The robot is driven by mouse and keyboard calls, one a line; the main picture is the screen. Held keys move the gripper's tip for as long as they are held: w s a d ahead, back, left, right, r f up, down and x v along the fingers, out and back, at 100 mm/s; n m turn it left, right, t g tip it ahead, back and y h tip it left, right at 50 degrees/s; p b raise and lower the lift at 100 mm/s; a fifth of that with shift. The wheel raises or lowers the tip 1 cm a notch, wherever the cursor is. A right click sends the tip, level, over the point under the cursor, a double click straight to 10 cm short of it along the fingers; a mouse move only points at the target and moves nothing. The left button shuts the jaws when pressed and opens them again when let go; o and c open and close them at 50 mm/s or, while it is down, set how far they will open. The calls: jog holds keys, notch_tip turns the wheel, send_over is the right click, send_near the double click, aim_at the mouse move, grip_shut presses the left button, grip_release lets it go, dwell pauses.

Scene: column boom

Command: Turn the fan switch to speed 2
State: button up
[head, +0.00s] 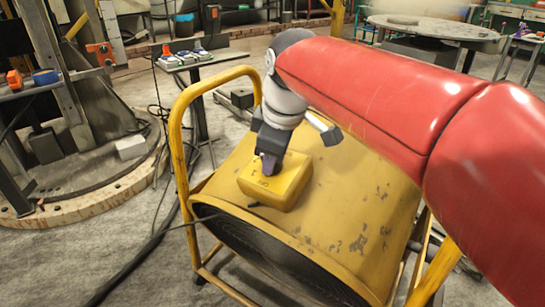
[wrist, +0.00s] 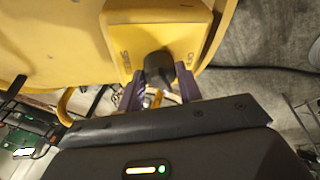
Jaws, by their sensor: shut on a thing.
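A yellow fan (head: 350,210) with a wide drum-shaped housing stands on a yellow tubular frame. On its top sits a yellow switch box (head: 283,189), which also fills the upper middle of the wrist view (wrist: 122,35). A dark round switch knob (wrist: 158,68) sits on the box face, with small lettering around it that I cannot read fully. My gripper (wrist: 160,85) has its two purple fingers on either side of the knob and is shut on it. In the head view my gripper (head: 268,165) reaches down onto the box and hides the knob.
The fan's yellow tube handle (head: 178,130) rises left of my gripper. A dark cable (head: 140,258) runs along the floor at left. A small table (head: 200,60) with several items stands behind, and a round table (head: 435,28) is at back right.

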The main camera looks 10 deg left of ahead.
jog(key=m, duration=0.2)
jog(key=m+t+b, duration=0.1)
jog(key=m, duration=0.2)
jog(key=shift+s+f+t, duration=0.1)
jog(key=shift+s+t, duration=0.05)
jog(key=shift+t, duration=0.15)
dwell(0.4)
jog(key=o, duration=1)
jog(key=v, duration=0.8)
jog(key=shift+p, duration=0.3)
jog(key=shift+f, duration=0.1)
